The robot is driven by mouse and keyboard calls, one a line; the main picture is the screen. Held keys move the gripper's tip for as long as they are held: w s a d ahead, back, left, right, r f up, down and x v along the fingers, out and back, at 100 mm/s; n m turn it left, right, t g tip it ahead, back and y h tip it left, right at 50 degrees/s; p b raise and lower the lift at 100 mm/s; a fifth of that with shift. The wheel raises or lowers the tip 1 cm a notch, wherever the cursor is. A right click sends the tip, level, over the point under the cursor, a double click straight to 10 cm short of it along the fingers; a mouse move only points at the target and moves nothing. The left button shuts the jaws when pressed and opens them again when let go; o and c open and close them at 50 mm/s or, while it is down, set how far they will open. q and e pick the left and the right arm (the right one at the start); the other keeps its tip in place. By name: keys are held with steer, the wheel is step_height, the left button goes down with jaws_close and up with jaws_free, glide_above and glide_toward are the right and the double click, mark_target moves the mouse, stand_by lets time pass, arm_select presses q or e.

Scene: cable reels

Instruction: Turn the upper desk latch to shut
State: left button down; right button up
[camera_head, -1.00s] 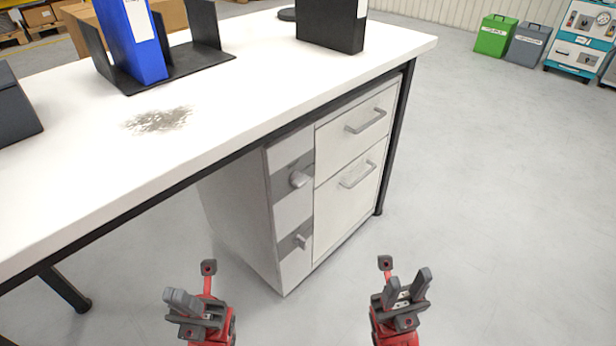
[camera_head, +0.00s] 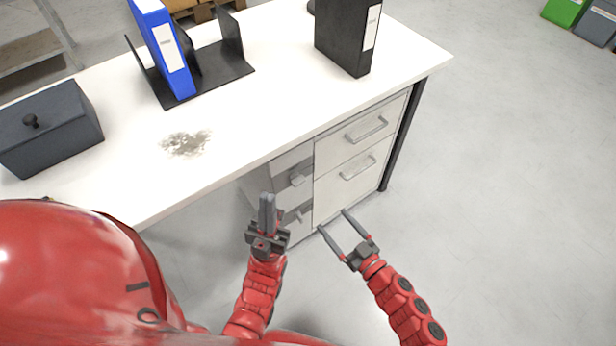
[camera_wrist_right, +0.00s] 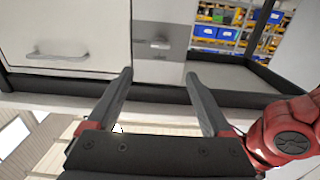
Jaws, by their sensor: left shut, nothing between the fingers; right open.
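The upper desk latch (camera_head: 297,180) is a small silver handle on a grey panel, left of the drawers under the desk. Its handle lies roughly level. It also shows in the right wrist view (camera_wrist_right: 155,43), which seems upside down. The lower latch (camera_head: 300,215) sits below it. My left gripper (camera_head: 267,198) is shut and empty, fingers pointing up, just left of the latches in the head view. My right gripper (camera_head: 332,220) is open and empty, in front of the lower drawer. In the wrist view its fingers (camera_wrist_right: 158,80) stand apart, with the latch beyond them.
Two drawers with bar handles (camera_head: 367,128) are right of the latches. The white desktop (camera_head: 240,115) overhangs them and bears a dark box (camera_head: 50,135), a blue binder (camera_head: 165,50) and a black binder (camera_head: 345,38).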

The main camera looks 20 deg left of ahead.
mark_target(301, 184)
steer(key=b+x, duration=0.2)
steer(key=x, duration=1.3)
steer(key=shift+w+a, duration=0.2)
steer(key=shift+a, duration=0.15)
jaws_close()
